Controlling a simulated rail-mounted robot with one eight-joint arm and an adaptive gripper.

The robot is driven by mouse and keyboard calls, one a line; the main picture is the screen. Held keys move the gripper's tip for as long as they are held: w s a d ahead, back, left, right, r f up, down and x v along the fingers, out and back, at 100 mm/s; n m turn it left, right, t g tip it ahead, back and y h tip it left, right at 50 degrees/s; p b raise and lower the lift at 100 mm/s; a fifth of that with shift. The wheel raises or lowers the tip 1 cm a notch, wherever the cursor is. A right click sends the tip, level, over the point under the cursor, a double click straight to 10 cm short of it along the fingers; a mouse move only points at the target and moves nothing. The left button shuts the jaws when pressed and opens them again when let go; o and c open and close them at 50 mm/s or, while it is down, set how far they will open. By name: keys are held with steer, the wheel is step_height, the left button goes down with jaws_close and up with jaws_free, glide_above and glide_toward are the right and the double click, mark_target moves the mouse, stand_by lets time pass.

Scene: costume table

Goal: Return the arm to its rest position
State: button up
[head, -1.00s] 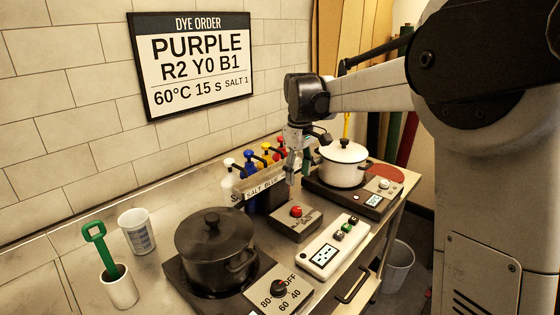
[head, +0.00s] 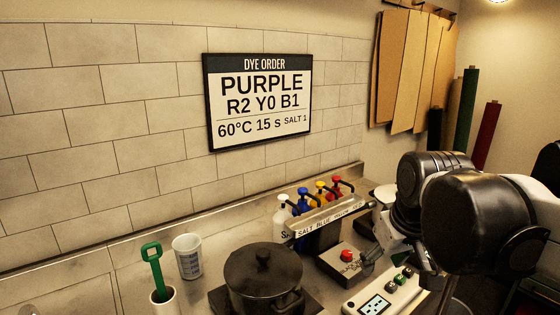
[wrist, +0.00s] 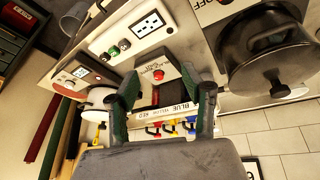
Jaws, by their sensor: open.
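My arm is folded at the right of the head view, with its dark joints close to the camera. My gripper (wrist: 166,96) is open and empty in the wrist view, its two green-and-dark fingers spread apart. Beyond the fingers, the box with the red button (wrist: 158,75) shows between them. In the head view, the gripper hangs above the counter near that box (head: 346,256), partly hidden by the arm.
A black pot (head: 263,276) stands left of the button box. Pump bottles (head: 303,203) stand behind the labelled rack (head: 330,217). A white control panel (head: 378,301) is at the front. A beaker (head: 188,256) and green-handled tool (head: 152,265) stand left. My arm mostly hides the white pot.

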steer(key=s+f+m+t, duration=0.2)
steer(key=s+f, duration=0.3)
steer(key=s, duration=0.5)
steer(key=shift+f, duration=0.25)
